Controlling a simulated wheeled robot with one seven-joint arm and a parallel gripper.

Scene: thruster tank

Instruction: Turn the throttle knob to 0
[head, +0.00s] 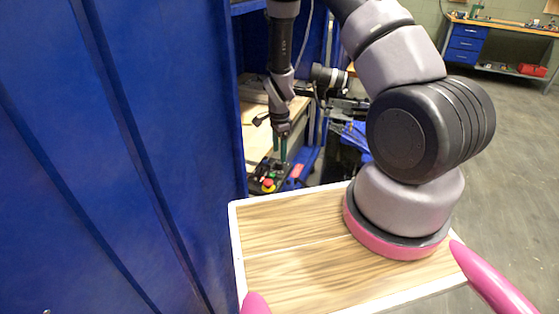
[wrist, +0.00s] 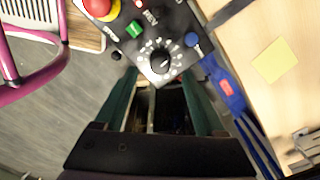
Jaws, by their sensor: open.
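The throttle knob (wrist: 160,62) is a black round knob with a ring of white dial marks on a dark control box (wrist: 150,22). Its pointer setting is too small to read. My gripper (wrist: 158,88) is open, with its two green fingers spread on either side just below the knob in the wrist view. Nothing shows between the fingers. I cannot tell how far the fingertips are above the panel. In the head view, my gripper (head: 282,150) points down over the control box (head: 262,187), and the knob is too small to make out there.
The box also bears a red emergency button on yellow (wrist: 100,6), a green button (wrist: 134,29) and a blue button (wrist: 192,39). A yellow note (wrist: 275,60) lies on the wooden bench. A blue-and-red tool (wrist: 228,90) lies to the right. Blue cabinet panels (head: 110,150) stand at left.

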